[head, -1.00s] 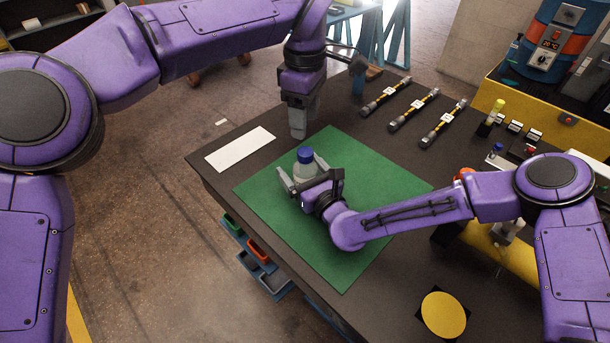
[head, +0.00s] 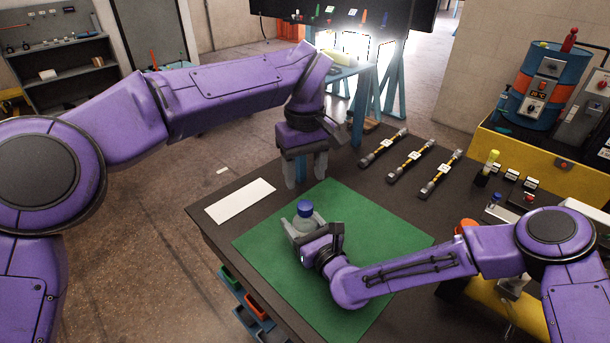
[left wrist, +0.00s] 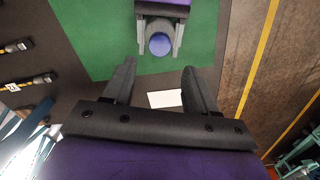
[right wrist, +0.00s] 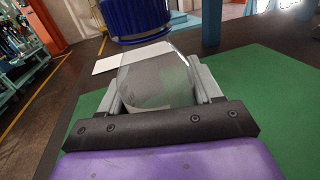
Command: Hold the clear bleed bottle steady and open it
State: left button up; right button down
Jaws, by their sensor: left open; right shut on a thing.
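The clear bleed bottle (head: 303,227) stands upright on the green mat (head: 375,215) and has a blue cap (head: 305,208). My right gripper (head: 304,222) is shut on the bottle body, one finger on each side, below the cap. The right wrist view shows the clear body (right wrist: 155,82) between the fingers and the cap (right wrist: 135,20) above. My left gripper (head: 305,178) is open and empty, pointing down, above and behind the bottle. In the left wrist view the cap (left wrist: 160,43) lies beyond the open fingertips, apart from them.
A white sheet (head: 240,200) lies on the dark table left of the mat. Several hoses (head: 409,161) lie at the back right. A yellow bench (head: 540,150) carries a blue-and-orange drum (head: 548,85). Much of the mat is clear.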

aim_at(305, 205)
pick_arm(q)
jog(key=shift+f, duration=0.25)
notch_tip(305, 205, down, 8)
jog(key=shift+r, duration=0.2)
